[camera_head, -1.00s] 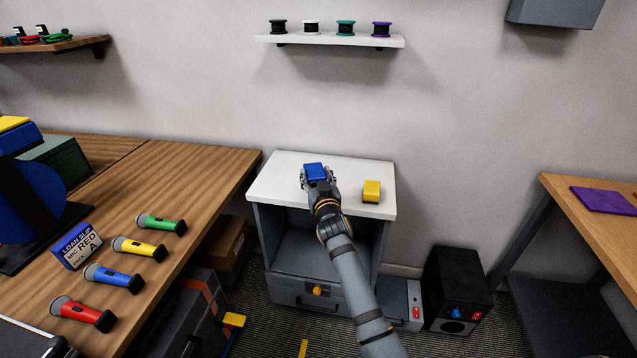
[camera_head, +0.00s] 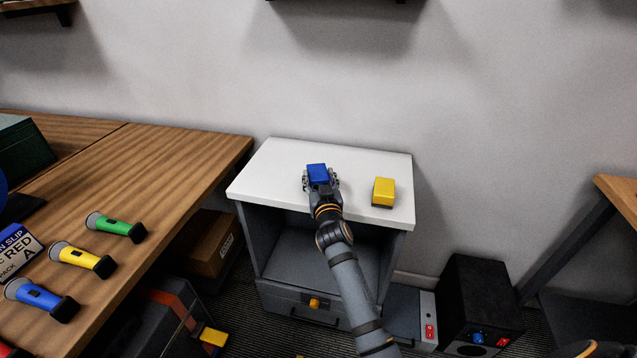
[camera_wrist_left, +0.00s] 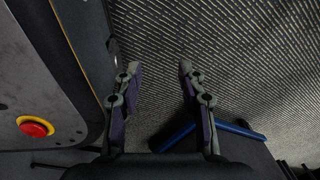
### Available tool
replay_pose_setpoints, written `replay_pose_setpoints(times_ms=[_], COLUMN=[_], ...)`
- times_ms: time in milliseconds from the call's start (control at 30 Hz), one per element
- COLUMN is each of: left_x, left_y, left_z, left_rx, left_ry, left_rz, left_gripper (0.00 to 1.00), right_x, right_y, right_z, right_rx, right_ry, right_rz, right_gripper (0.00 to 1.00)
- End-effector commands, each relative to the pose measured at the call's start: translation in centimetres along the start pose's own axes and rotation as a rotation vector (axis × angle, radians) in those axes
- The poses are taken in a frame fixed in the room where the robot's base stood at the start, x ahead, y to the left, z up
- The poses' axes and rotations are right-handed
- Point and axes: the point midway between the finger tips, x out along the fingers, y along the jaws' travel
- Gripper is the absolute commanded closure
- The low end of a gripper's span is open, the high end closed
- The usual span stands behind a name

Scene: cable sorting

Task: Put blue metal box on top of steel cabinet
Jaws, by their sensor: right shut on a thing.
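The blue metal box (camera_head: 317,173) is over the white top of the steel cabinet (camera_head: 275,162), left of its middle. My right gripper (camera_head: 319,180) is shut on the box from the front. I cannot tell whether the box touches the cabinet top. A yellow box (camera_head: 384,191) sits on the right part of the same top. My left gripper (camera_wrist_left: 158,85) shows in the left wrist view, its fingers apart and empty above the patterned floor.
A black speaker box (camera_head: 480,305) is on the floor at the right. A brown carton (camera_head: 210,245) lies between table and cabinet. The back of the cabinet top is clear.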

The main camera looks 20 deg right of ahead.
Motion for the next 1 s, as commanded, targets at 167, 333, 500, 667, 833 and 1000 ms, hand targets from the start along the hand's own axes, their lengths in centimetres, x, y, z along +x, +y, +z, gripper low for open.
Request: replay_pose_setpoints(times_ms=[167,333,500,667,833,1000], left_x=[0.0,-0.1,0.0,0.0,0.0,-0.1], left_y=[0.8,0.8,0.8,0.8,0.8,0.8], left_z=[-4.6,-4.5,-5.0,-4.8,-4.7,-4.7], left_rx=[-0.007,-0.007,-0.007,-0.006,-0.006,-0.006], left_ry=[0.051,0.049,0.052,0.05,0.049,0.049], left_rz=[0.01,0.009,0.009,0.01,0.01,0.01], left_gripper=[0.6,0.6,0.6,0.6,0.6,0.6], right_x=[-0.3,-0.3,-0.3,-0.3,-0.3,-0.3], right_y=[0.1,0.1,0.1,0.1,0.1,0.1], right_z=[0.8,0.7,1.0,0.9,0.9,0.8], right_rx=[0.001,0.0,0.0,0.0,0.0,0.0], right_ry=[0.005,0.004,0.003,0.003,0.003,0.003], right_rz=[0.004,0.004,0.004,0.004,0.004,0.004], right_gripper=[0.87,0.87,0.45,0.23,0.23,0.23])
